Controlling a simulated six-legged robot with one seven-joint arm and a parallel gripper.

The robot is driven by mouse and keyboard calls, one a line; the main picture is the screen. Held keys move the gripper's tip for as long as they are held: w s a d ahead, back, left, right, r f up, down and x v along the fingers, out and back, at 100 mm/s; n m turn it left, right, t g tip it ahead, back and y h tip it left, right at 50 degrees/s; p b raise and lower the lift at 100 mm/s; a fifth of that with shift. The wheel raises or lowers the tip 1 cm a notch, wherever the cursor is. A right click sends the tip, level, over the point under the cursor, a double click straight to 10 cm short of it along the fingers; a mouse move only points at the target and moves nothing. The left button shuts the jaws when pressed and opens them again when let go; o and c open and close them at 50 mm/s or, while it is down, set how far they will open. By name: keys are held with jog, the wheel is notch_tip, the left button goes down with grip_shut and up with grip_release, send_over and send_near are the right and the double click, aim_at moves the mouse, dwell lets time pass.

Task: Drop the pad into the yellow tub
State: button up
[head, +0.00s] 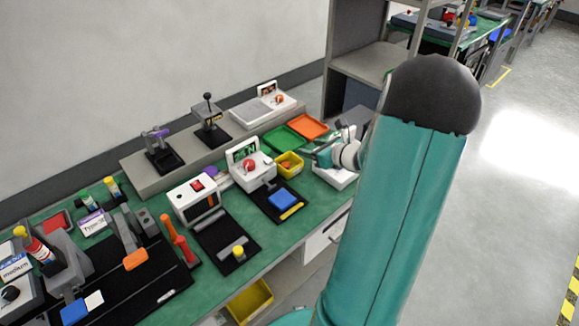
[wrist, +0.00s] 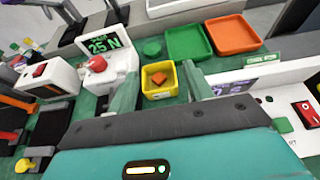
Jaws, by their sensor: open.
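The yellow tub (wrist: 160,97) stands between my finger lines in the wrist view. A small orange pad (wrist: 158,79) appears inside it, seen from above. The tub also shows in the head view (head: 286,172), beside the white 25 N press. My gripper (wrist: 158,76) is open, with its two teal fingers apart on either side of the tub in the picture and nothing between them. In the head view my gripper (head: 320,155) is just right of the tub, partly hidden by my arm.
Green (head: 284,138) and orange (head: 308,126) trays lie behind the tub. The white press with a red knob (head: 249,165) stands close on its left. A blue block (head: 282,200) lies on a black mat in front. White equipment (wrist: 275,95) stands on the right.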

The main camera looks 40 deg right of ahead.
jog(key=v, duration=0.6)
jog(key=shift+s+r, duration=0.2)
jog(key=w+a+r+n+g+y, duration=0.1)
jog(key=a+r+n+g+y, duration=0.25)
jog(key=a+n, duration=0.7)
jog(key=w+a+r+n+g+y, duration=0.15)
jog(key=a+r+n+g, duration=0.35)
jog(key=a, duration=1)
jog(key=s+a+r+n+h, duration=0.2)
jog(key=s+a+n, duration=0.3)
jog(key=n, duration=0.5)
jog(key=s+a+r+n+h, duration=0.3)
jog(key=s+a+n, duration=0.3)
jog(key=n, duration=0.4)
jog(key=shift+s+a, duration=0.3)
jog(key=shift+s, duration=0.4)
jog(key=shift+d+t, duration=0.15)
jog(key=shift+t, duration=0.1)
